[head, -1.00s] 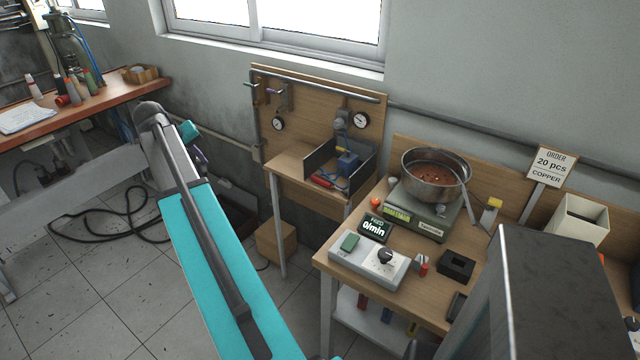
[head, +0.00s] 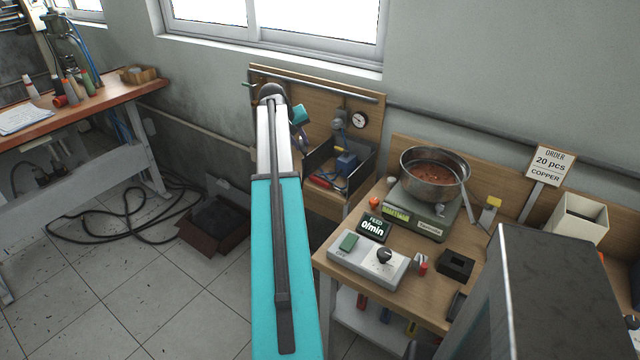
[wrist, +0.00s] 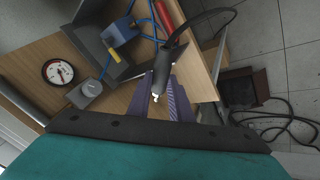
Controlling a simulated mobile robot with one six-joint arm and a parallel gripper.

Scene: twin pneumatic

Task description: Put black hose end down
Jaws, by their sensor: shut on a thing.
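In the wrist view, a black hose end (wrist: 163,70) with a pale tip sits at the purple fingers of my gripper (wrist: 172,104). My gripper is shut on it. A thin black hose curves away from it to the upper right. The small wooden table (wrist: 130,97) lies below the fingers. In the head view, my gripper (head: 302,132) is in front of the wooden pegboard (head: 310,88), near the table's left side. The hose end cannot be made out there.
A grey-walled tray (head: 322,157) on the small table holds a blue block (head: 347,163) and a red-handled tool (head: 320,183). A gauge (head: 360,120) hangs on the pegboard. A dark open box (head: 213,228) and looped black cable (head: 120,212) lie on the floor. A scale (head: 420,215) stands at right.

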